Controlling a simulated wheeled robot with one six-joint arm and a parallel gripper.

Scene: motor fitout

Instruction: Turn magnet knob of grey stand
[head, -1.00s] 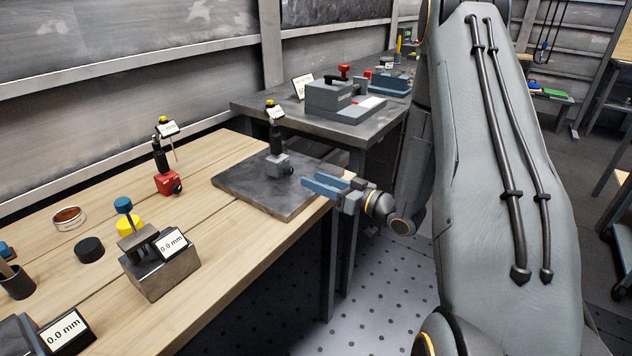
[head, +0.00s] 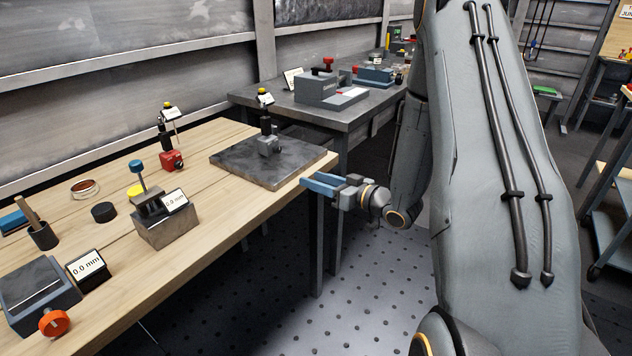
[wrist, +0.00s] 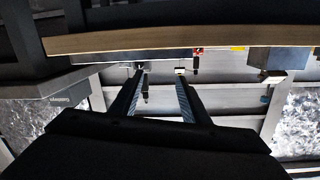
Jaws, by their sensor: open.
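The grey stand (head: 268,146) is upright on a dark plate (head: 240,172) at the bench's far end in the head view. It has a grey block base, a black post and a small label with a yellow top. I cannot make out its knob. My gripper (head: 312,183) is open and empty, beside the plate's front right edge, to the right and front of the stand and apart from it. In the wrist view my gripper's two fingers (wrist: 160,76) are spread, with the scene upside down; a dark post beyond them cannot be surely identified.
A red stand (head: 172,160) stands left of the plate. A metal block with a blue knob (head: 165,230) and a black disc (head: 104,212) are nearer on the wooden bench (head: 215,215). A grey table (head: 350,115) stands behind. Open perforated floor (head: 345,285) lies right of the bench.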

